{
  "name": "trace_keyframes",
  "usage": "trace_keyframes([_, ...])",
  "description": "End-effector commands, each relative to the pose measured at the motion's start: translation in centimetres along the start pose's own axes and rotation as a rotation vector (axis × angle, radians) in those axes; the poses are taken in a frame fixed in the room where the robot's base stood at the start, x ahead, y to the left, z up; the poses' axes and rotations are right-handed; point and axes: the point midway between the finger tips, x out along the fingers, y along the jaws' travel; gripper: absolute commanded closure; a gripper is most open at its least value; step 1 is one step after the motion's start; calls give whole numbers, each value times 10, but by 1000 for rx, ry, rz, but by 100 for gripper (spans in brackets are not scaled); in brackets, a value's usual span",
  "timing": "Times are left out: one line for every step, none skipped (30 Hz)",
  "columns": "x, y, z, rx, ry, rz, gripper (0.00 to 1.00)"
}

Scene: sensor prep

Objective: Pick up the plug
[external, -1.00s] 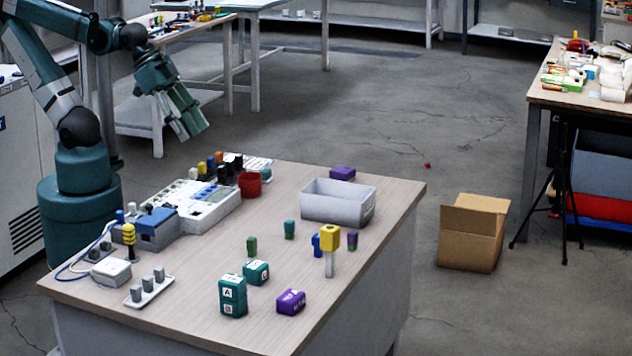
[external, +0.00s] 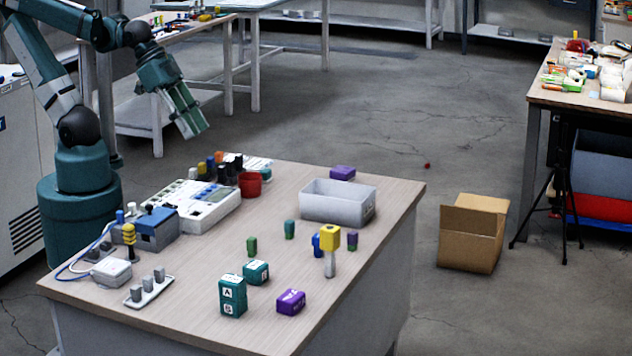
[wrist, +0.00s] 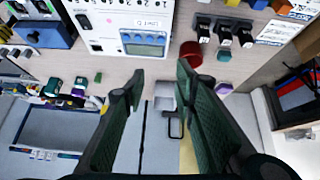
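No single object is plainly marked as the plug. Candidates on the table are a yellow-topped piece with a pale shaft (external: 330,245), a small blue piece (external: 316,243), a small purple piece (external: 352,241), a green piece (external: 251,246) and a teal piece (external: 289,229). A black-and-yellow ribbed piece (external: 129,236) stands by the blue-grey box. My gripper (external: 191,128) is in the air beyond the table's back-left side, pointing down. In the wrist view my gripper (wrist: 160,70) has its fingers apart, with nothing held between them.
The table holds a grey bin (external: 336,212), red cup (external: 250,184), white instrument panel (external: 196,205), blue-grey box (external: 152,232), teal blocks (external: 232,296), a purple block (external: 291,302) and a strip of grey cylinders (external: 149,290). The table's front right is clear.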

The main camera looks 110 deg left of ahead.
Motion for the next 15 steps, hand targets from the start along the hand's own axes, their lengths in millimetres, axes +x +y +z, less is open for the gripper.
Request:
trace_keyframes([-1, 2, -6, -17, -6, 4, 72])
trace_keyframes([0, 3, -8, -31, -10, 6, 72])
trace_keyframes([0, 5, -12, -50, -17, 10, 72])
trace_keyframes([0, 7, -15, -67, -23, 14, 72])
trace_keyframes([1, 9, -19, -83, -28, 17, 72])
trace_keyframes([2, 11, -23, -107, -35, 21, 72])
trace_keyframes([3, 13, -26, -125, -41, 24, 72])
trace_keyframes([3, 15, -30, -142, -47, 27, 72])
trace_keyframes([4, 17, -34, -167, -56, 30, 72])
trace_keyframes([5, 19, -38, -185, -63, 33, 72])
trace_keyframes([6, 21, -41, -204, -69, 36, 72])
trace_keyframes([8, 24, -46, -228, -77, 40, 72])
trace_keyframes([9, 26, -49, -246, -84, 42, 72])
trace_keyframes([10, 28, -52, -265, -91, 44, 72])
trace_keyframes([12, 30, -57, -288, -100, 47, 72])
